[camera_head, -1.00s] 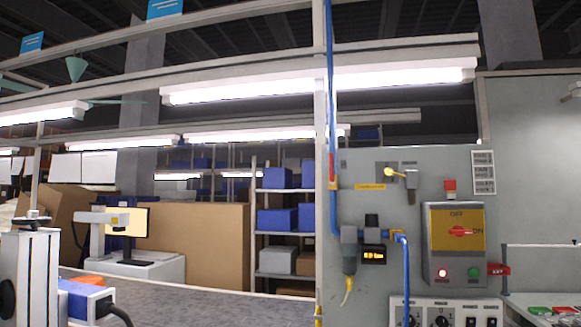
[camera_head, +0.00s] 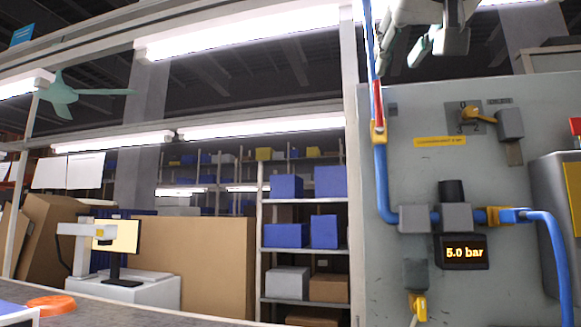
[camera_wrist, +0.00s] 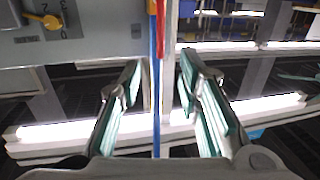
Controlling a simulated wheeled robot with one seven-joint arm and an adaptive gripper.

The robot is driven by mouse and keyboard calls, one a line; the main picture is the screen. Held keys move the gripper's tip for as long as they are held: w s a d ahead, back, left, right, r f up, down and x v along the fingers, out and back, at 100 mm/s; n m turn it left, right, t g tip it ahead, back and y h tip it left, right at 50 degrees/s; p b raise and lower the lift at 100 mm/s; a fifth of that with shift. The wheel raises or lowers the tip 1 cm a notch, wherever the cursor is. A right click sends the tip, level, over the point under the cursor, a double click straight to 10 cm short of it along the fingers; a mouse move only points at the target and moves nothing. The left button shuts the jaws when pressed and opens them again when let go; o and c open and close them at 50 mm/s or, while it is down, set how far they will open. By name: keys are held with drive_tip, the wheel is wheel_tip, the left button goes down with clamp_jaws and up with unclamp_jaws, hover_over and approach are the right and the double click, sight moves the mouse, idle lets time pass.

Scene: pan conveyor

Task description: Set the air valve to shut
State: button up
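The air valve (camera_head: 378,128) sits on the blue air pipe at the left edge of the grey panel. Its red lever (camera_head: 377,100) points up, lying along the pipe. The lever also shows at the top of the wrist view (camera_wrist: 161,28), beside the blue pipe. My gripper (camera_head: 404,58) is at the top of the head view, above and right of the lever. In the wrist view my gripper (camera_wrist: 158,75) is open and empty, and the blue pipe shows between its two fingers. I cannot tell how far the fingers are from the pipe.
The grey panel (camera_head: 420,180) carries a yellow rotary knob (camera_head: 471,112), a regulator and a display (camera_head: 464,252) reading 5.0 bar. A blue hose (camera_head: 562,260) loops down at right. A white post (camera_head: 353,200) stands just left of the panel. Shelves with boxes stand behind.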

sight(378, 90)
drive_tip(key=w, duration=0.4)
drive_tip(key=w+d, duration=0.1)
drive_tip(key=w, duration=0.8)
drive_tip(key=shift+w+d+r+p, duration=0.25)
drive_tip(key=shift+r+p, duration=0.05)
drive_tip(key=shift+p, duration=0.05)
clamp_jaws()
